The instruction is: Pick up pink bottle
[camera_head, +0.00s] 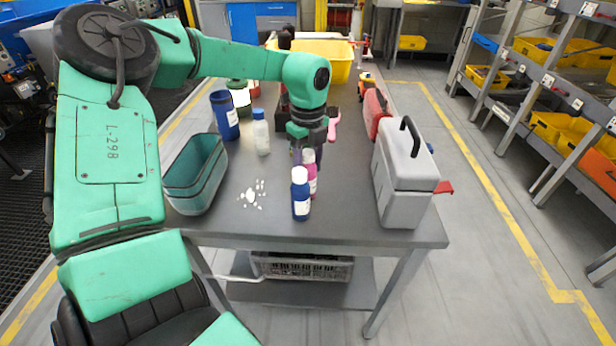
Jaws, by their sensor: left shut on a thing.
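The pink bottle (313,183) stands near the front middle of the grey table, partly hidden behind a dark blue bottle (301,198). My left gripper (308,160) comes down from above with its fingers around the pink bottle and is shut on it. The bottle looks upright. I cannot tell whether its base touches the table. My right gripper is not in view.
A teal bin (195,178), white pebbles (251,195), a clear bottle (261,134) and a blue container (224,116) are to the left. A grey toolbox (404,178) stands right. A yellow crate (340,62) is at the back. The table's front edge is close.

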